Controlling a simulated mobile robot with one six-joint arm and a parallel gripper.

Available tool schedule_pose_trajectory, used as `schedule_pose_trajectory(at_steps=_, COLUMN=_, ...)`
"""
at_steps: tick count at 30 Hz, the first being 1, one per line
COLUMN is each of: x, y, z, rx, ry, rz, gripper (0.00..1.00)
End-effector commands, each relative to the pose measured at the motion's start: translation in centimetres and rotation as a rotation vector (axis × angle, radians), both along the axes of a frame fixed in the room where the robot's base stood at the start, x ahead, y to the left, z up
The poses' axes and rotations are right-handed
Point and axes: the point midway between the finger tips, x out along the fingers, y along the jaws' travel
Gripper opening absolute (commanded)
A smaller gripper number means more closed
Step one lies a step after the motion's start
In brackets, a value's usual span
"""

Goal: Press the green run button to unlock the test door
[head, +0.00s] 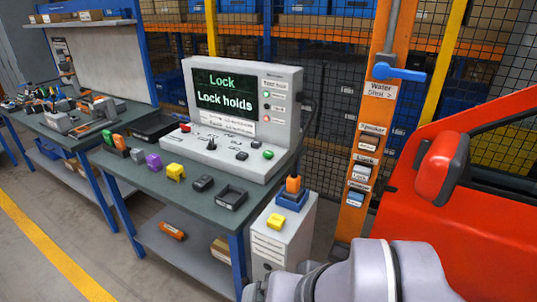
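A green button (268,154) sits at the right end of the sloped panel of a grey test console (287,128). The console screen (224,99) reads "Lock" and "Lock holds". A red button (185,127) is at the left end of the same panel, with a small black joystick and switches between. A red door (470,220) with a red and black mirror stands at the right, partly out of view. My grey arm shows at the bottom, right of the bench and in front of the door. My gripper's fingers are not visible.
The console stands on a dark bench (145,185) with orange, green, purple, yellow and black parts along its front. A white cabinet (283,240) stands at its right end, with a blue holder and yellow block on top. An orange post (364,150) bears a blue lever (398,73) and labelled switches.

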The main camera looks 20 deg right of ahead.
Motion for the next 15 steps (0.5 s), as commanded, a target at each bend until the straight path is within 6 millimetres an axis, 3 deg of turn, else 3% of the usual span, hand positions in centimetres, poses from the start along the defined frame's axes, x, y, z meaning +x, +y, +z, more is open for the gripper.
schedule_pose_trajectory(at_steps=2, x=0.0, y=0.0, z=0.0, rx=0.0, ry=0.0, rz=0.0, gripper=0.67)
schedule_pose_trajectory(at_steps=12, x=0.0, y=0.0, z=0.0, rx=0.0, ry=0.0, rz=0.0, gripper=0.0)
schedule_pose_trajectory(at_steps=15, x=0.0, y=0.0, z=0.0, rx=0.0, ry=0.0, rz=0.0, gripper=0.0)
